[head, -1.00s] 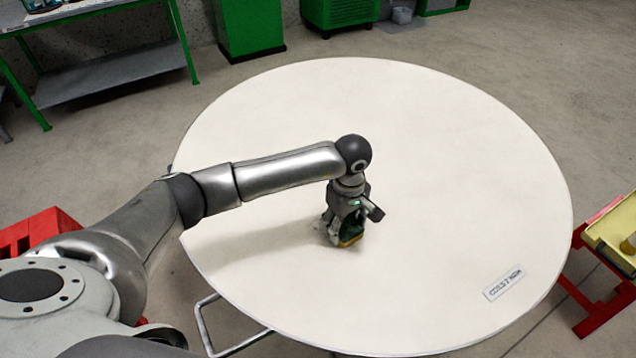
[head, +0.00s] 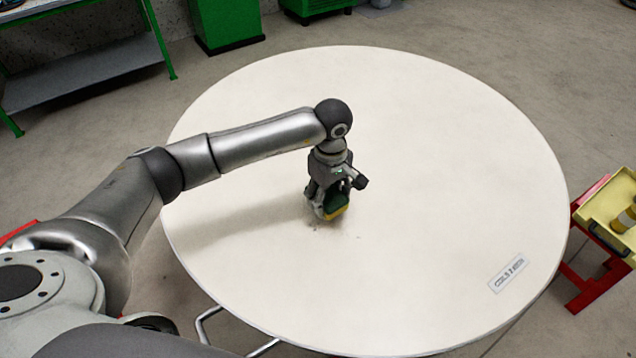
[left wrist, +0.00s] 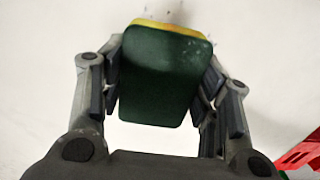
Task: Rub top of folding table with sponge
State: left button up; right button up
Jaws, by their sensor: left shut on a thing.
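The folding table (head: 430,200) has a round off-white top that fills the middle of the head view. My left gripper (head: 328,207) is over the table top, left of its middle, pointing down. It is shut on the sponge (head: 336,203), which is dark green with a yellow layer. In the left wrist view the sponge (left wrist: 165,75) sits between the two fingers, with its yellow edge at the far side. The sponge is at or just above the table top; I cannot tell if it touches. Small dark specks (head: 316,227) lie on the table beside it. My right gripper is not in view.
A label (head: 507,273) lies near the table's right front edge. A red stand with a yellow tray (head: 605,205) is at the right. A workbench (head: 85,70) and green cabinets (head: 228,22) stand behind. The rest of the table top is clear.

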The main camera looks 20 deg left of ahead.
pick_arm(q)
notch_tip(320, 180, up, 2)
jog(key=shift+p, duration=0.35)
jog(key=shift+w+r+p, duration=0.1)
jog(key=shift+r+p, duration=0.3)
jog(key=shift+r, duration=0.3)
jog(key=shift+r+p, duration=0.3)
jog(key=shift+r, duration=0.4)
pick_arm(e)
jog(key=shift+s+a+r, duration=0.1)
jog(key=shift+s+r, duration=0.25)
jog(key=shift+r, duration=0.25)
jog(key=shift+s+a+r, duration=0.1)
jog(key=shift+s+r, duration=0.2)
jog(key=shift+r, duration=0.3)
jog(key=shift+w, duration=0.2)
